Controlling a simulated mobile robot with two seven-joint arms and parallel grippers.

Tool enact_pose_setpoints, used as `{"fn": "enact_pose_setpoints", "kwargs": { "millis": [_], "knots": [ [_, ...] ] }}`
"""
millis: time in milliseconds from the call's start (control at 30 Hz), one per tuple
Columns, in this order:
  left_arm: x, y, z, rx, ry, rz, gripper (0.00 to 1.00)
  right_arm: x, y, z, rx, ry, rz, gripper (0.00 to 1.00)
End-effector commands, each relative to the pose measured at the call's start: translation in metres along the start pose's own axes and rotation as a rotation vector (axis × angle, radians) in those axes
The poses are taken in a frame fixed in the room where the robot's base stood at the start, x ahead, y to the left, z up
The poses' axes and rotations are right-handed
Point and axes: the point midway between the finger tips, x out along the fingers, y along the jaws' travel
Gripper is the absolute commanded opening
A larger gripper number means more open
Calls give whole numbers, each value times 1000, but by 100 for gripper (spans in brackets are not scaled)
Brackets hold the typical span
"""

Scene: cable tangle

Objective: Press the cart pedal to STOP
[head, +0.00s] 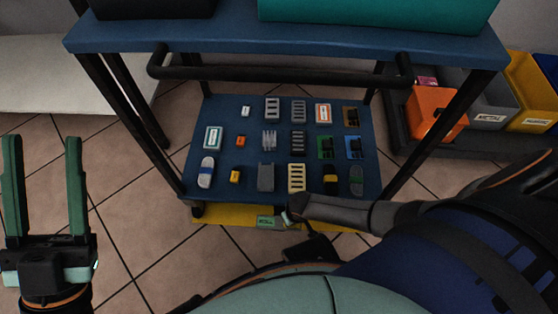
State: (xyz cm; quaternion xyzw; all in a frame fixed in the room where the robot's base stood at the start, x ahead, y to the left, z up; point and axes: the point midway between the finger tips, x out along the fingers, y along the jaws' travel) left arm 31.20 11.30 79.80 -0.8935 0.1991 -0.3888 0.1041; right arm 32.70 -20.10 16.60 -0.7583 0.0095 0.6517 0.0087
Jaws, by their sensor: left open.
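The cart (284,38) stands in front of me, with blue shelves and dark posts. Its pedal (230,217) is a yellow bar low at the near edge, under the lower shelf. A green label (266,221) on the bar appears to read ROLL. My left gripper (43,190) is open and empty at the far left, over the floor and apart from the cart. My right arm reaches in from the right. Its gripper (292,215) is near the pedal in the picture, right of the label. Its fingers are not clear, and contact cannot be told. The arm hides the pedal's right part.
The lower shelf (225,185) carries several small parts in rows. A dark handle bar (280,73) crosses below the upper shelf. Orange (425,112), grey and yellow (530,90) bins stand at the right. The tiled floor (140,225) is clear left of the cart.

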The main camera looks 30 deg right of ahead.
Motion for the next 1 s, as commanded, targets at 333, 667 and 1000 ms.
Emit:
{"fn": "enact_pose_setpoints", "kwargs": {
  "millis": [333, 667, 1000],
  "knots": [
    [5, -3, -5, -2, 0, -1, 52, -5, 0, 0, 1, -1, 0, 0],
    [20, -14, -24, -20, 14, -13, 52, -27, 0, -4, 2, -1, 0, 0],
    [36, -27, -43, -33, 32, -24, 52, -49, 0, -7, 0, -1, 1, 0]
  ]
}}
